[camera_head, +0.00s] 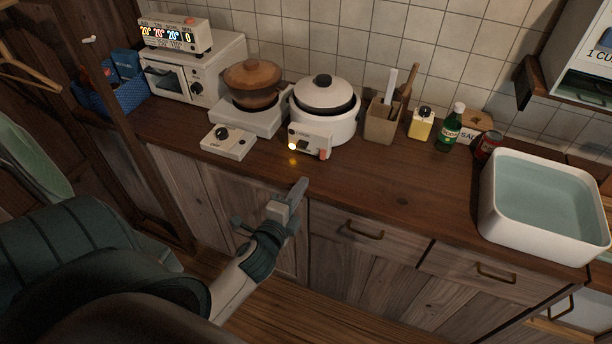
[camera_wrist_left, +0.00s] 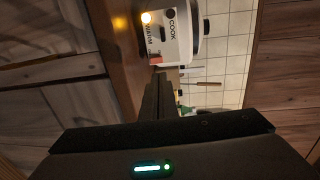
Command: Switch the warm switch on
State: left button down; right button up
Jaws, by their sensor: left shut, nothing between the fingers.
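A white rice cooker (camera_head: 325,101) with a black lid knob stands on the wooden counter. Its front panel (camera_head: 309,138) carries a small dark switch, a red part (camera_head: 323,154) at the right end and a glowing yellow lamp (camera_head: 292,146) at the lower left. In the left wrist view the panel (camera_wrist_left: 178,38) reads COOK and WARM, with the lamp (camera_wrist_left: 146,18) lit and the red part (camera_wrist_left: 155,58) near the fingers. My left gripper (camera_head: 301,184) is shut and empty, in front of the counter edge below the panel, apart from it in the head view. My right gripper is out of view.
A control box (camera_head: 229,142) with a black knob and a stove with a brown pot (camera_head: 252,84) stand left of the cooker. A utensil holder (camera_head: 382,122), bottles and a water-filled basin (camera_head: 490,205) stand right. The counter front between is clear.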

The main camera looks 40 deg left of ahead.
pick_arm(q)
jog(key=shift+s+d+r, duration=0.15)
jog(key=shift+s+d, duration=0.05)
jog(key=shift+s, duration=0.5)
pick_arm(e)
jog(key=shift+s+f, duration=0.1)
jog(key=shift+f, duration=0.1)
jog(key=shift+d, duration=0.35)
